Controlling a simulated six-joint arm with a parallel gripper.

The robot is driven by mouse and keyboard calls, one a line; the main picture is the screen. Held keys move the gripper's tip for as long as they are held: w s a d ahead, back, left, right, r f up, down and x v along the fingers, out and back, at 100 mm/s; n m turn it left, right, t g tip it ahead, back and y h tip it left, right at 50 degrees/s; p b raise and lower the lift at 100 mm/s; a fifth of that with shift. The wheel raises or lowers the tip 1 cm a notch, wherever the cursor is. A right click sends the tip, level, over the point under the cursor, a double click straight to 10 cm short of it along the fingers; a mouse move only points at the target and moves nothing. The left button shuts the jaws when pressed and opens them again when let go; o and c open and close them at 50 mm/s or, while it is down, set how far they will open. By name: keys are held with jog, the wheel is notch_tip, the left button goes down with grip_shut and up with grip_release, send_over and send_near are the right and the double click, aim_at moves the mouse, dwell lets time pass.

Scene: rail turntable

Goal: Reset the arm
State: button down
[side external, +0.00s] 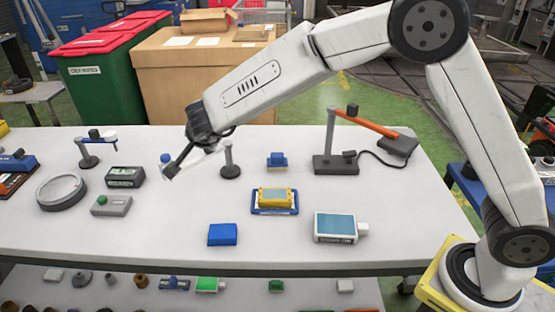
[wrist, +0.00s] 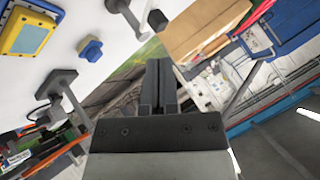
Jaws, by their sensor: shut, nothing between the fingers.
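A short grey post (side external: 229,160) with a pale arm reaching left stands just right of the fingers. A taller grey post (side external: 331,140) carries an orange arm (side external: 365,123) with a black knob. Another small post (side external: 87,152) with a short arm stands at the left.
The table (side external: 330,255) also holds a round grey ring (side external: 62,206), a black display box (side external: 125,177), a grey box with green button (side external: 111,206), a yellow device (side external: 276,196), a blue block (side external: 222,235) and a blue-screened device (side external: 336,227). Cardboard boxes (side external: 185,85) stand behind.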

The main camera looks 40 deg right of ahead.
jog(key=s+d+r+n+t+y, duration=0.1)
jog(key=s+d+n+t+y, duration=0.1)
jog(key=s+d+n+y, duration=0.3)
jog(key=s+d+f+n+g, duration=0.2)
jog(key=s+d+f+n, duration=0.1)
jog(key=s, duration=0.5)
jog(key=s+d+f+n+g, duration=0.2)
jog(key=s+d+g, duration=0.1)
jog(key=s, duration=0.4)
jog(key=s+d+f+n+g+h, duration=0.1)
jog(key=s+d+f+n+g, duration=0.2)
jog(key=s, duration=0.5)
jog(key=shift+s+d+f+n, duration=0.3)
jog(key=shift+d, duration=0.35)
